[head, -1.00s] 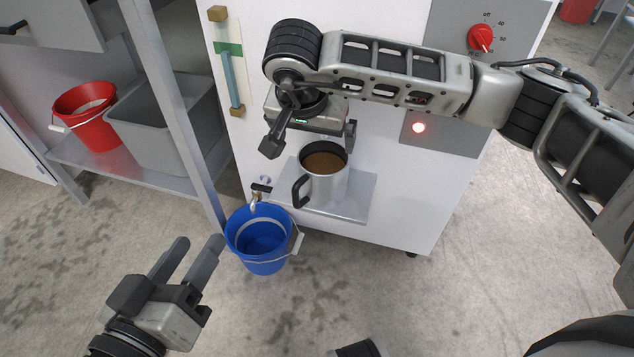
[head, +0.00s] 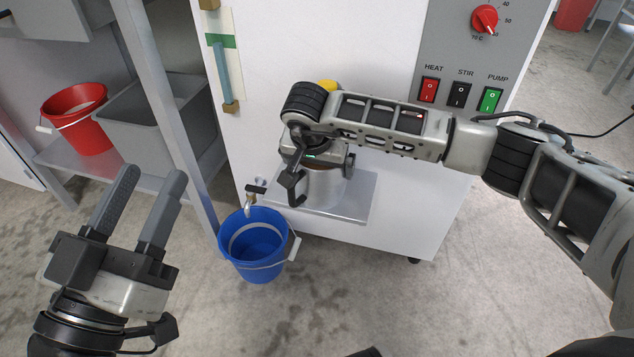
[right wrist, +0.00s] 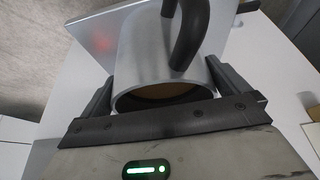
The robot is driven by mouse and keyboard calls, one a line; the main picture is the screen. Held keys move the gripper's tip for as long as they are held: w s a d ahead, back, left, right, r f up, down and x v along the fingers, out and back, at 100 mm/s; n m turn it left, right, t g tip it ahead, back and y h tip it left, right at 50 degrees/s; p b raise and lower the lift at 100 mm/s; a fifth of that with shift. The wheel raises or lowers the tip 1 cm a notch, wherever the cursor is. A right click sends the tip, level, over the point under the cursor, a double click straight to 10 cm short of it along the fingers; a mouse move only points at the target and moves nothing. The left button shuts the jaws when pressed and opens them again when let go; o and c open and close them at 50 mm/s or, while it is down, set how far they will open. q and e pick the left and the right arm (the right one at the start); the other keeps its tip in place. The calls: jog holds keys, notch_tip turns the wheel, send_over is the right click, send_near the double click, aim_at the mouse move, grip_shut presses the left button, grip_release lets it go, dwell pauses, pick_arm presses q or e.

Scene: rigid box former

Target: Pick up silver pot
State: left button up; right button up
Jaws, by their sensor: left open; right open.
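The silver pot (head: 322,190) stands on the small metal shelf (head: 357,198) at the front of the white machine. My right gripper (head: 320,172) is open above it and hides its top. In the right wrist view, the silver pot (right wrist: 140,55) is between the two open fingers, with its black handle and some brown liquid inside visible. I cannot tell if the fingers touch its wall. My left gripper (head: 153,176) is open and empty at the lower left, away from the pot.
A blue bucket (head: 254,247) stands on the floor below a small tap (head: 250,201). The white machine (head: 400,205) carries a panel with switches and a red dial (head: 484,19). A red bucket (head: 77,128) and grey bin (head: 150,118) sit on a shelf at left.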

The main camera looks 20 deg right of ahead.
jog(key=shift+w+f, duration=0.1)
jog(key=shift+f, duration=0.15)
jog(key=c, duration=1.3)
jog(key=shift+w+r, duration=0.1)
jog(key=shift+r, duration=0.05)
jog(key=c, duration=0.3)
jog(key=shift+r+p, duration=0.1)
jog(key=shift+p, duration=0.2)
